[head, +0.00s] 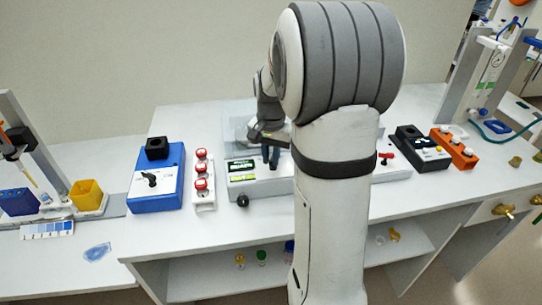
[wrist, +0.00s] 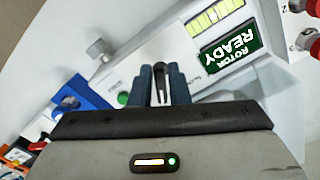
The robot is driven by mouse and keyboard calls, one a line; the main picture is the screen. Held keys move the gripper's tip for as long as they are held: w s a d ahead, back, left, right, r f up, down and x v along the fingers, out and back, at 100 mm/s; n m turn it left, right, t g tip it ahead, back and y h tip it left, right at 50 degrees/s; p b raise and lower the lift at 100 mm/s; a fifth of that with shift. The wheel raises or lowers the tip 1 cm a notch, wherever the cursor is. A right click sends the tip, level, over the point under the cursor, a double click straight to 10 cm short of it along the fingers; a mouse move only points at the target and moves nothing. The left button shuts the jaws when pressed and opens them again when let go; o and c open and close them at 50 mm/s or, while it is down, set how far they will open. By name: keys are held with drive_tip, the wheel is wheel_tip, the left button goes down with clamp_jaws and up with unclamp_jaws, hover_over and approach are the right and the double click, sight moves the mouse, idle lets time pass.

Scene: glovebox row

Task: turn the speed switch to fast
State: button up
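The white device with a green "ROTOR READY" display (wrist: 230,47) lies under my gripper (wrist: 161,88). In the head view its display (head: 240,165) is left of my gripper (head: 270,155). The wrist view shows it upside down. My two blue-grey fingers point down at the device, a narrow gap apart. A slim dark upright piece (wrist: 160,72), perhaps the switch lever, shows in line with the gap. I cannot tell whether the fingers touch it. No speed marking is readable. My arm hides the device's right part in the head view.
A white strip with red knobs (head: 202,178) stands just left of the device, and a blue box with a black rotary switch (head: 157,182) farther left. Black (head: 420,150) and orange (head: 455,148) boxes stand to the right.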

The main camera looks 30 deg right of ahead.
sight(271, 160)
drive_tip(key=o, duration=0.3)
drive_tip(key=shift+o, duration=0.2)
wheel_tip(271, 160, up, 8)
drive_tip(key=shift+f, duration=0.1)
idle(0.9)
drive_tip(key=s+a+f+n+t, duration=0.1)
drive_tip(key=s+a+n, duration=0.3)
drive_tip(key=s, duration=0.5)
drive_tip(key=s+a+f+n+t, duration=0.1)
drive_tip(key=s+a+f+n, duration=0.1)
drive_tip(key=s+a+n, duration=0.3)
drive_tip(key=s+a, duration=0.4)
drive_tip(key=shift+s+t, duration=0.25)
drive_tip(key=shift+t, duration=0.15)
